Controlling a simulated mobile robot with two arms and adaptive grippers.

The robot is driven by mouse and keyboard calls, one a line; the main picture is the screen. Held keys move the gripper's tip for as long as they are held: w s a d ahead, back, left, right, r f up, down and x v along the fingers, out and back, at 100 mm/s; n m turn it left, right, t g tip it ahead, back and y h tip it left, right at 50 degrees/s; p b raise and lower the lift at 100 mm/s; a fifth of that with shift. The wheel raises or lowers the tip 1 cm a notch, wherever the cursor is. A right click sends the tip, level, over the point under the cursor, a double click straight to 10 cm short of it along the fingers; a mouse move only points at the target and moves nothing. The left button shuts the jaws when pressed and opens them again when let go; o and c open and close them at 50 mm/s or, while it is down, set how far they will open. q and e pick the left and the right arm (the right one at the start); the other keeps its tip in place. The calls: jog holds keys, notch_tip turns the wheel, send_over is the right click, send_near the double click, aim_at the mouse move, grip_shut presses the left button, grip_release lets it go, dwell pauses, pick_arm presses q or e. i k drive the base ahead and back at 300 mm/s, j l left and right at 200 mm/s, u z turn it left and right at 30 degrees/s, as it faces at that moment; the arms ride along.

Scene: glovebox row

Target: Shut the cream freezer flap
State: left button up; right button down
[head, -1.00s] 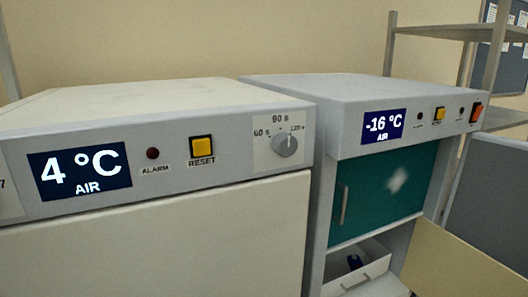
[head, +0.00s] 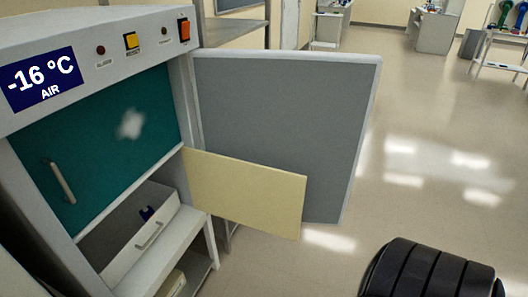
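The cream flap (head: 245,190) stands open in the head view. It sticks out to the right from the lower part of the freezer (head: 100,50), whose display reads -16 °C. Above it the teal flap (head: 105,145) with a pale handle lies closed across its compartment. Beneath is an open-fronted space with a white drawer (head: 145,245), pulled partly out, holding a small dark blue item (head: 147,213). No gripper is recognisable in the head view.
The large grey outer door (head: 280,130) stands wide open behind the cream flap. A black ribbed part, which I cannot identify, shows at the bottom right. Clear, shiny floor (head: 430,190) lies right of the door. Tables stand far back.

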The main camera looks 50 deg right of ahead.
aim_at(262, 198)
jog(key=i+l, duration=0.1)
jog(key=l, duration=1.3)
jog(key=i+l, duration=0.15)
jog(key=l, duration=1.25)
jog(key=i+l, duration=0.15)
jog(key=l, duration=0.55)
jog(key=l+u, duration=0.7)
jog(key=u, duration=0.15)
jog(key=k+l+u, duration=0.1)
jog(key=l+u, duration=0.3)
jog(key=k+j+u, duration=0.1)
jog(key=k, duration=0.15)
